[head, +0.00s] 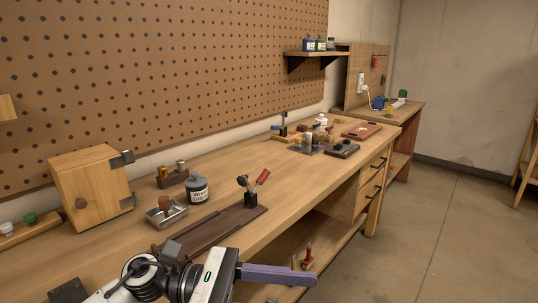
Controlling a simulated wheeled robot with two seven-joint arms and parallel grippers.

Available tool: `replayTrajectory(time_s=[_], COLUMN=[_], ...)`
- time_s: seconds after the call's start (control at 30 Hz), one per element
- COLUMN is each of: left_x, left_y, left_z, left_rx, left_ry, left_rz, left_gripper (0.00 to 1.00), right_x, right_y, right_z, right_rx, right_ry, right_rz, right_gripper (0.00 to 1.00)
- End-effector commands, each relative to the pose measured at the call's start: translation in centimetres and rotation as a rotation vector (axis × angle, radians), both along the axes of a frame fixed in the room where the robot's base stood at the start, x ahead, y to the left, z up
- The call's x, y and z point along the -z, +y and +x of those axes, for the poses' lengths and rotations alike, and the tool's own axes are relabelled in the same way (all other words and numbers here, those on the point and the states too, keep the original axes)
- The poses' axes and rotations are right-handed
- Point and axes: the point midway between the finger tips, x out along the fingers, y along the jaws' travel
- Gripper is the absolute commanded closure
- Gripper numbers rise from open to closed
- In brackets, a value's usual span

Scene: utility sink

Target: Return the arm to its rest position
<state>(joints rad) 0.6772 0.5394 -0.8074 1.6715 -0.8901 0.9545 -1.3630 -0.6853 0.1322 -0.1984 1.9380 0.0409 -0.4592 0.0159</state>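My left arm comes in from the bottom left, and its white-and-black gripper (285,276) is low in the picture, in front of the bench's front edge. A grey-purple bar-shaped part extends right from the gripper body. I cannot tell whether this is the fingers seen side-on or something held, so the opening is unclear. My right gripper is not in view.
The wooden bench (262,155) holds a wooden box (88,188), a grey-capped bottle (197,189), a metal block (166,212) and a dark tray (200,232) with a red-handled tool (262,177). Below is a shelf (330,237).

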Motion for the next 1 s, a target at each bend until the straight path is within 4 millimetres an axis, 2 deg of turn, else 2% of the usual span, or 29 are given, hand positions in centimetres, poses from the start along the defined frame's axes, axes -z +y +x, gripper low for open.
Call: replayTrajectory(time_s=[0.03, 0.07, 0.17, 0.27, 0.37, 0.47, 0.5, 0.57, 0.6, 0.7, 0.73, 0.8, 0.9, 1.0], left_x=[-0.2, -0.4, 0.0, 2.5, 7.2, 13.8, 16.5, 20.4, 22.9, 28.6, 30.1, 32.9, 35.7, 37.1], left_y=[-0.6, -0.6, 0.4, 2.8, 6.2, 9.9, 11.3, 13.2, 14.3, 16.7, 17.3, 18.3, 19.4, 19.9], left_z=[0.2, 0.7, 2.8, 5.0, 6.4, 6.0, 5.4, 3.8, 2.5, -1.7, -3.0, -6.1, -9.8, -12.1], left_rx=[-0.066, -0.107, -0.232, -0.352, -0.464, -0.573, -0.613, -0.668, -0.705, -0.791, 0.774, 0.73, 0.687, 0.659], left_ry=[0.193, 0.306, 0.7, 1.105, 1.515, 1.912, 2.052, 2.241, 2.356, 2.604, -2.534, -2.351, -2.154, -2.037], left_rz=[-0.104, -0.162, -0.358, -0.557, -0.769, -0.999, -1.089, -1.225, -1.317, -1.55, 1.536, 1.491, 1.445, 1.419], left_gripper=[0.58, 0.58, 0.58, 0.58, 0.58, 0.58, 0.58, 0.58, 0.58, 0.58, 0.58, 0.58, 0.58, 0.58], right_x=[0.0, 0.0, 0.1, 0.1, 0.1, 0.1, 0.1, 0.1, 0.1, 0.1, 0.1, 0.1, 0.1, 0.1], right_y=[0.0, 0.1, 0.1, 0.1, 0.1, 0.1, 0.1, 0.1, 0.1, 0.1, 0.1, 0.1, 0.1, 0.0], right_z=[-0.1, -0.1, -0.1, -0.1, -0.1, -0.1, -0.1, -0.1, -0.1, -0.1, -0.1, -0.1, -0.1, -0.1], right_rx=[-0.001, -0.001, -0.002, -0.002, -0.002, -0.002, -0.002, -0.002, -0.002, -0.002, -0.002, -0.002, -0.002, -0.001], right_ry=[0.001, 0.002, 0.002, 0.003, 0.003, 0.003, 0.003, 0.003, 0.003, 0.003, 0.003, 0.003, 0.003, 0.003], right_rz=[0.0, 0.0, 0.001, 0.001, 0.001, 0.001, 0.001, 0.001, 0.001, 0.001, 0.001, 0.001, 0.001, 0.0], right_gripper=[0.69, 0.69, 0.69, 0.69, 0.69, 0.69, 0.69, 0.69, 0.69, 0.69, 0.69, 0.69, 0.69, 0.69])
